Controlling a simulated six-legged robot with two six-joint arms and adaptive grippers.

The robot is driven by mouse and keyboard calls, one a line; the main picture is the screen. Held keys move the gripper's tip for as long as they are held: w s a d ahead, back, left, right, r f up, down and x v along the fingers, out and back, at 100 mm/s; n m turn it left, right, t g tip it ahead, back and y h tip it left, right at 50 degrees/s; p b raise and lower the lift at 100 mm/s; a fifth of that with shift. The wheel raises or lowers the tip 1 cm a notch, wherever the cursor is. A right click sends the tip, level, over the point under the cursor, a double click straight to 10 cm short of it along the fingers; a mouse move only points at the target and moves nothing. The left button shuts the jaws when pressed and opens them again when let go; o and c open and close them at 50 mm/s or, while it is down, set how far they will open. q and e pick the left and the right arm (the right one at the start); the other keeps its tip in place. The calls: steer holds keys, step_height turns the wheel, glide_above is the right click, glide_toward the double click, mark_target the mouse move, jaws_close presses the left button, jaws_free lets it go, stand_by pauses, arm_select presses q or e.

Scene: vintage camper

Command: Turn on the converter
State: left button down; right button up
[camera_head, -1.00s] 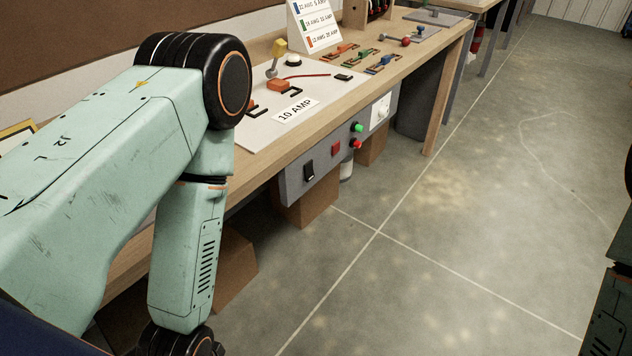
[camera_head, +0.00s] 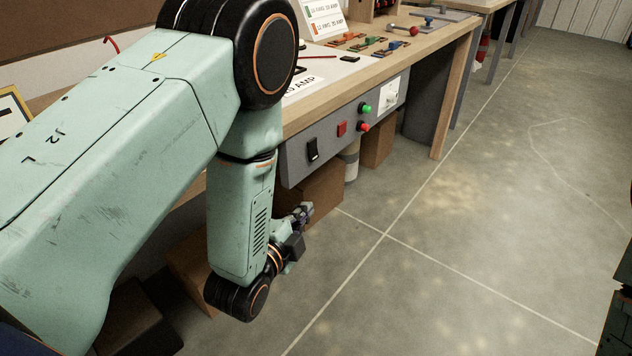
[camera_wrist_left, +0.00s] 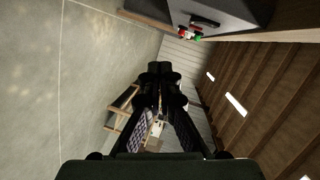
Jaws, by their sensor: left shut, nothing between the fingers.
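A grey control panel (camera_head: 300,168), which looks like the converter, is mounted under the front edge of the workbench. It carries a black rocker switch (camera_head: 313,149), a red square button (camera_head: 342,128), a green knob (camera_head: 365,108), a red knob (camera_head: 363,127) and a white socket plate (camera_head: 390,94). My left gripper (camera_head: 305,211) is below and in front of the panel, near the rocker switch, and apart from it. It is shut and empty. In the left wrist view its fingertips (camera_wrist_left: 160,70) meet, and the grey panel (camera_wrist_left: 240,12) is at the top. My right gripper is out of view.
The wooden workbench (camera_head: 430,42) holds coloured connectors, tools and a label stand (camera_head: 323,18). Cardboard boxes (camera_head: 325,190) stand under it, close behind my left gripper. The concrete floor (camera_head: 480,200) to the right is clear.

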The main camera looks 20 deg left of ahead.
mark_target(313, 150)
arm_select(q)
steer(key=w+r+m+t, duration=0.1)
steer(key=w+d+r+m+t, duration=0.1)
steer(key=r, duration=0.1)
steer(key=shift+b, duration=0.3)
steer(key=shift+a, duration=0.1)
steer(key=w+a+b, duration=0.1)
steer(key=w, duration=0.2)
steer(key=w+b, duration=0.1)
steer(key=w, duration=0.3)
steer(key=w+a+b, duration=0.1)
steer(key=w, duration=0.3)
steer(key=shift+w+a+f, duration=0.15)
steer(key=shift+a+f, duration=0.15)
steer(key=shift+f, duration=0.1)
steer(key=shift+a, duration=0.1)
